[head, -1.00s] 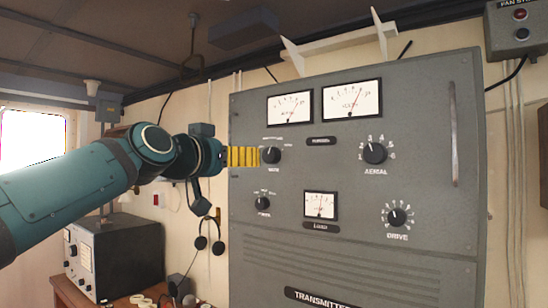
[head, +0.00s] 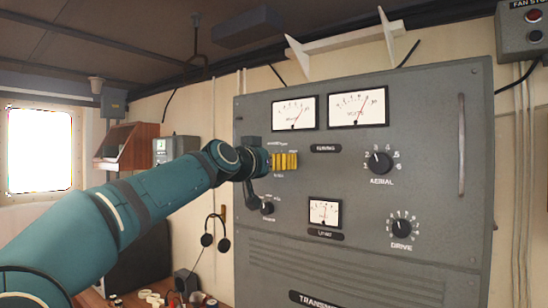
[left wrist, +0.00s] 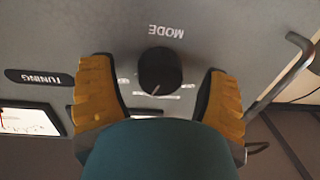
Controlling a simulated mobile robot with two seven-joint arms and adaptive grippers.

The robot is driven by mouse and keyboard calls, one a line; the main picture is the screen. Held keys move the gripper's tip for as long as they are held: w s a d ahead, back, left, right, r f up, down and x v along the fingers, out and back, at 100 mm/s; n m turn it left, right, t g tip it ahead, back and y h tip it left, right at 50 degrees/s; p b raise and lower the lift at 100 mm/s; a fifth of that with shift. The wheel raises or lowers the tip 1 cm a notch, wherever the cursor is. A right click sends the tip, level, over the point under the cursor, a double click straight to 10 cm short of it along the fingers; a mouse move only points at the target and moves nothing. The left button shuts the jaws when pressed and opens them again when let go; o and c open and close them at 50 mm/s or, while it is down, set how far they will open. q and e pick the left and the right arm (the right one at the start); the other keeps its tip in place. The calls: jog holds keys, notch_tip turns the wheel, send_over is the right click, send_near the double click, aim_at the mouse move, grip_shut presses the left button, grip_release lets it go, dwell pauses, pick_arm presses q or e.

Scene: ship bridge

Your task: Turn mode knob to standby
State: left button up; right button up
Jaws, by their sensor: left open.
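The mode knob (left wrist: 160,72) is round and black, on the grey transmitter panel (head: 360,250), with the word MODE upside down beside it in the left wrist view. A pale pointer line shows on the knob; its position markings are too small to read. My left gripper (left wrist: 157,72) has yellow ribbed fingers, open, one on each side of the knob with a visible gap to each. In the head view the left gripper (head: 285,161) is at the panel's upper left and hides the knob. My right gripper is not in view.
A smaller knob (head: 267,207) sits below the gripper. The aerial knob (head: 379,162), drive knob (head: 402,228) and several meters lie to the right. A bar handle (left wrist: 288,75) stands out near the panel edge in the left wrist view. Headphones (head: 214,231) hang left of the panel.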

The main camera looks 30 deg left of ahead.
pick_arm(q)
jog(key=shift+w, duration=0.2)
jog(key=c, duration=1.2)
jog(key=shift+c, duration=0.2)
jog(key=shift+n, duration=1.5)
jog(key=shift+r+n+g, duration=0.1)
jog(key=shift+n+g, duration=0.2)
jog(key=shift+n, duration=1.9)
jog(key=shift+s, duration=0.1)
